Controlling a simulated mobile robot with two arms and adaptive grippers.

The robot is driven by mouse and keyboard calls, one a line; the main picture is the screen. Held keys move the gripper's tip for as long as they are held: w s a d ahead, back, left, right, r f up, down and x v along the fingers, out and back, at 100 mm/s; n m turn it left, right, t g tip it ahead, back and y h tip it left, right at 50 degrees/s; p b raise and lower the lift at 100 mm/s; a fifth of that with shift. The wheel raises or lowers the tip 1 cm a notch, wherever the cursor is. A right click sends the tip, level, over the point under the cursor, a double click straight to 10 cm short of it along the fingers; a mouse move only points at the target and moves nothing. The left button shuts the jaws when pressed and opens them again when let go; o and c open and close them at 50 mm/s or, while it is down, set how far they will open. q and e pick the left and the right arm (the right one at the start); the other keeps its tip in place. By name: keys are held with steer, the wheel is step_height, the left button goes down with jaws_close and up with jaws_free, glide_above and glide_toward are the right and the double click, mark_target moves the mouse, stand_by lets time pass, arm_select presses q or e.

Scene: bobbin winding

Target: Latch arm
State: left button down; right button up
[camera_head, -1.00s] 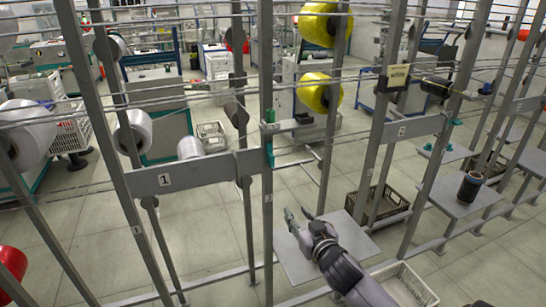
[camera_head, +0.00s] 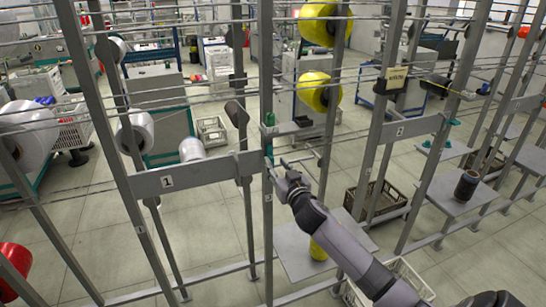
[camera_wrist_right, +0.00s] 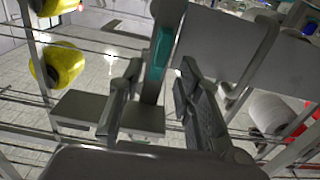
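The grey arm with a flat block (camera_head: 287,128) sticks out to the right from an upright post, beside a small teal part (camera_head: 269,119). In the right wrist view, the grey block (camera_wrist_right: 90,112) shows at the left and a teal strip (camera_wrist_right: 161,48) lies along the post. My right gripper (camera_head: 270,168) is at the post, below the block. In the right wrist view, my right gripper (camera_wrist_right: 158,85) has its fingers apart, with the post seen between them. I cannot tell whether they touch it. My left gripper is not in view.
Yellow bobbins (camera_head: 320,92) hang behind the post. A grey plate (camera_head: 295,262) with a small yellow object (camera_head: 318,249) on it lies below my right arm. A crossbar marked 1 (camera_head: 190,176) runs left of the post. Thin wires cross the rack.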

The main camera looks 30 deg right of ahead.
mark_target(273, 160)
steer(key=shift+x, duration=1.8)
steer(key=shift+c, duration=0.3)
jaws_close()
